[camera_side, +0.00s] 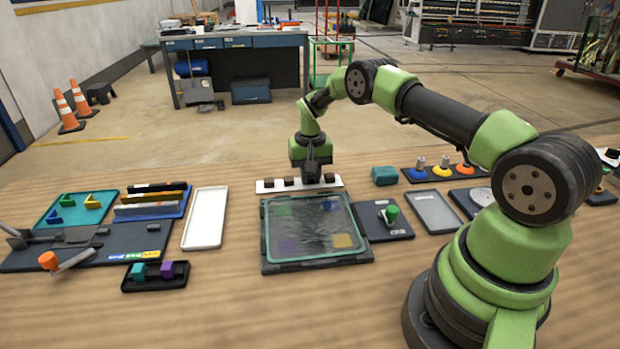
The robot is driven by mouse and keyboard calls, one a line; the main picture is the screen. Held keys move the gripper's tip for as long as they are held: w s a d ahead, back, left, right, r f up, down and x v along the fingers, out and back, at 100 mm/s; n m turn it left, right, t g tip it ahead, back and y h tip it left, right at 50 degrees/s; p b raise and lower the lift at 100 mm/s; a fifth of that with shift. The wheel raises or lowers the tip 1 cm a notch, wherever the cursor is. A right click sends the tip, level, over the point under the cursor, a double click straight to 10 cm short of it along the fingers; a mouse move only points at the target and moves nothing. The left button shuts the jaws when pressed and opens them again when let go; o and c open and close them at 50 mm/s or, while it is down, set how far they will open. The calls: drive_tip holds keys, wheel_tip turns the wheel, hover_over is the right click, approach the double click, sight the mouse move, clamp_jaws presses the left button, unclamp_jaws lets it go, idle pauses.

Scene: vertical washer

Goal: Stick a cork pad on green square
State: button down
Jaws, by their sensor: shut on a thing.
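A white strip (262,188) carries several small dark brown cork pads (290,182) behind the glass panel. My gripper (312,178) points down over the right half of this strip, shut on a cork pad. The fingers hide most of the held pad, and I cannot tell whether it is clear of the strip. The glass panel (310,226) lies flat in a dark frame. The green square (284,211) is at its far left, with no pad visible on it.
The panel also shows a purple square (288,247), a yellow square (342,240) and a bluish square at far right. To its right are a green-knobbed fixture (391,213) and a grey tray (433,212). A white tray (205,218) lies left.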

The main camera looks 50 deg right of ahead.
wheel_tip(320, 180, up, 9)
approach(283, 210)
drive_tip(key=shift+w+d+f, duration=0.1)
drive_tip(key=shift+w+d, duration=0.05)
drive_tip(key=shift+d, duration=0.25)
drive_tip(key=shift+a+f, duration=0.1)
drive_tip(key=shift+a, duration=0.25)
drive_tip(key=shift+s+f, duration=0.2)
drive_tip(key=shift+f, duration=3)
drive_tip(key=shift+f, duration=0.5)
drive_tip(key=c, duration=0.6)
unclamp_jaws()
drive_tip(key=shift+r, duration=0.15)
